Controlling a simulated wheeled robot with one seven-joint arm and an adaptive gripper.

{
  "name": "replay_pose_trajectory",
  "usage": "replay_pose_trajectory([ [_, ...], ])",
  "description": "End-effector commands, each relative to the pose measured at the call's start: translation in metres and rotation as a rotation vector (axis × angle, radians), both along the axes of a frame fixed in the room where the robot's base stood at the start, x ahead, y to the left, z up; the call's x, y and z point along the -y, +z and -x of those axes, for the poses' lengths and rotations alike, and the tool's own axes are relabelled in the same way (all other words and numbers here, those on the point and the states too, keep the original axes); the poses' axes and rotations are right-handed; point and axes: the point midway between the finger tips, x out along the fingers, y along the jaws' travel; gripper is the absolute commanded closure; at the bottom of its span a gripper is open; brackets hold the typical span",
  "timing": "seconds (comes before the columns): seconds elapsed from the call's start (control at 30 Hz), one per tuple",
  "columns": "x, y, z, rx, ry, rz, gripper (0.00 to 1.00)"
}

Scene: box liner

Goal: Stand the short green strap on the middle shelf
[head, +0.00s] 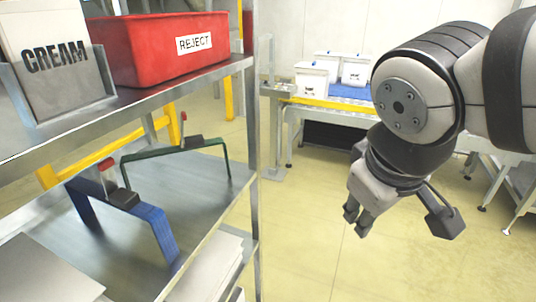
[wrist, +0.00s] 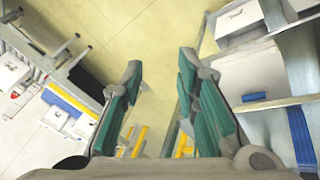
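The green strap (head: 178,150) stands like a low arch on the middle shelf (head: 205,180), towards its back, with a dark buckle and small red part on top. My gripper (head: 357,220) hangs in the free space right of the shelf, well apart from the strap. In the wrist view my gripper (wrist: 160,85) shows two teal-padded fingers spread apart, with nothing between them. I cannot make out the green strap in the wrist view.
A blue strap (head: 152,228) stands in front of the green one on the same shelf. Above are a red REJECT bin (head: 160,50) and a CREAM box (head: 58,58). A metal post (head: 252,130) edges the shelf. Open floor (head: 310,230) lies right of it.

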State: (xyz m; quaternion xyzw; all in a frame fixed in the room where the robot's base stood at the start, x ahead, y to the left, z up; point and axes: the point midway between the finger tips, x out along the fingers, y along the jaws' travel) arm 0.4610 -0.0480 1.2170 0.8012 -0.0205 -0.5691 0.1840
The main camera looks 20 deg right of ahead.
Motion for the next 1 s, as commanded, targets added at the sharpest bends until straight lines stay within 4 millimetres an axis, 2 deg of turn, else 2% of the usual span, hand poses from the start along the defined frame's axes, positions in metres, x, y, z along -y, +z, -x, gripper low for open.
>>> replay_pose_trajectory([
  [0.1,-0.024,0.006,0.008,0.071,-0.094,-0.181,0.71],
  [0.3,-0.045,0.014,0.011,0.123,-0.159,-0.324,0.71],
  [1.0,-0.046,0.014,0.011,0.124,-0.16,-0.332,0.71],
])
